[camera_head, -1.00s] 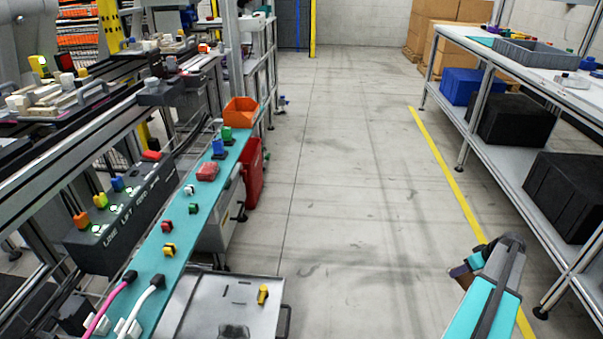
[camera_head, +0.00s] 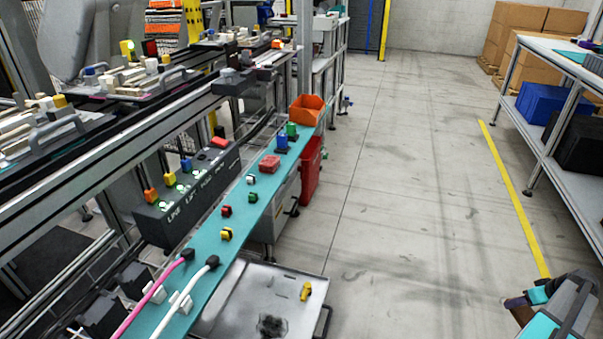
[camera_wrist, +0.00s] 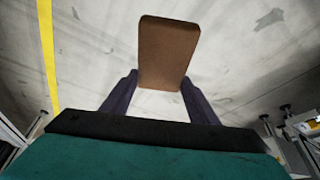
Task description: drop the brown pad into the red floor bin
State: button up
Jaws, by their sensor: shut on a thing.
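The brown pad (camera_wrist: 167,48) is a flat, rounded block, held between the two dark fingers of my gripper (camera_wrist: 158,82) in the wrist view, with bare floor beyond it. In the head view my gripper (camera_head: 516,302) is at the lower right, above the floor, and a small brown part of the pad (camera_head: 523,315) shows beside it. The red floor bin (camera_head: 312,172) stands on the floor at the right side of the teal-topped bench, left of centre. Its upper part is partly hidden by the bench. My gripper is well apart from the bin.
The teal bench top (camera_head: 241,210) carries coloured parts and an orange bin (camera_head: 306,109). A grey metal tray (camera_head: 262,300) with a yellow part is in front. Open floor (camera_head: 410,180) lies between the bench and the white table (camera_head: 556,58) at the right.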

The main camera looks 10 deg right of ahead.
jog(key=w+a+r+p, duration=0.5)
jog(key=w+a+r, duration=0.2)
jog(key=a+r, duration=0.3)
jog(key=w+a+r+p, duration=0.4)
jog(key=w+a+r, duration=0.3)
jog(key=a+r, duration=0.3)
jog(key=w+a+r+p, duration=0.5)
jog(key=w+a+r, duration=0.25)
jog(key=r, duration=0.45)
jog(key=a+r+p, duration=1.2)
jog(key=a+r, duration=1.6)
jog(key=a, duration=0.5)
jog(key=shift+s+r, duration=0.2)
jog(key=shift+r, duration=0.15)
